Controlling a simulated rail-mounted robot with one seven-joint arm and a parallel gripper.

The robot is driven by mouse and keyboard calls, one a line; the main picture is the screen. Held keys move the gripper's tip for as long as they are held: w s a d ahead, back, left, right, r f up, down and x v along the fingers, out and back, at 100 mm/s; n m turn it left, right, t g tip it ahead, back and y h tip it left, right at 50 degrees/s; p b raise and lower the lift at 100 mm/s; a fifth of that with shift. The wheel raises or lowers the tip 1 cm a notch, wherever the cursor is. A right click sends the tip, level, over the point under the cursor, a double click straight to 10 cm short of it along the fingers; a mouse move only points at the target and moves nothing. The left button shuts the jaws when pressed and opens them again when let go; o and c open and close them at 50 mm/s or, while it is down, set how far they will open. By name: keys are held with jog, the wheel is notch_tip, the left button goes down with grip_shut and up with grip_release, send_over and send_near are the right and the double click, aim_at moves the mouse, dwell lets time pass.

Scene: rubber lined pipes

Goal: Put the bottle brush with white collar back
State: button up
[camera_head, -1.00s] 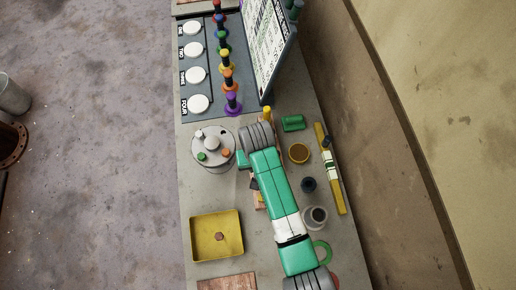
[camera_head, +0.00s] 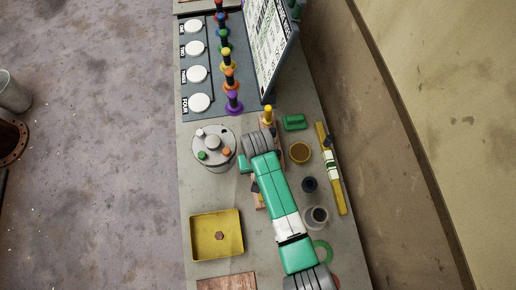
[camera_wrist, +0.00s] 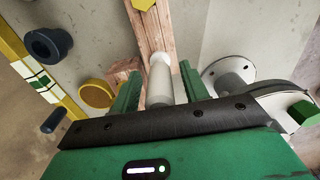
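In the wrist view, a pale white cylinder (camera_wrist: 160,80), which may be the brush with the white collar, stands over a wooden strip (camera_wrist: 155,35). My gripper (camera_wrist: 160,68) has its two green fingers apart, one on each side of the cylinder, with a gap visible on both sides. The cylinder's lower end is hidden by my gripper body. In the head view my arm covers most of the strip, and no bristles show.
A round grey stand (camera_head: 213,165) with coloured caps is left of my arm, near a yellow tray (camera_head: 216,255). A yellow ring cup (camera_head: 299,152), dark cup (camera_head: 310,185) and yellow bar (camera_head: 336,190) lie right. Coloured pegs (camera_head: 230,78) and a board (camera_head: 268,45) stand behind.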

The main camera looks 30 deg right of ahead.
notch_tip(320, 180, up, 12)
jog(key=shift+r+p, duration=0.15)
jog(key=shift+p, duration=0.15)
dwell(0.3)
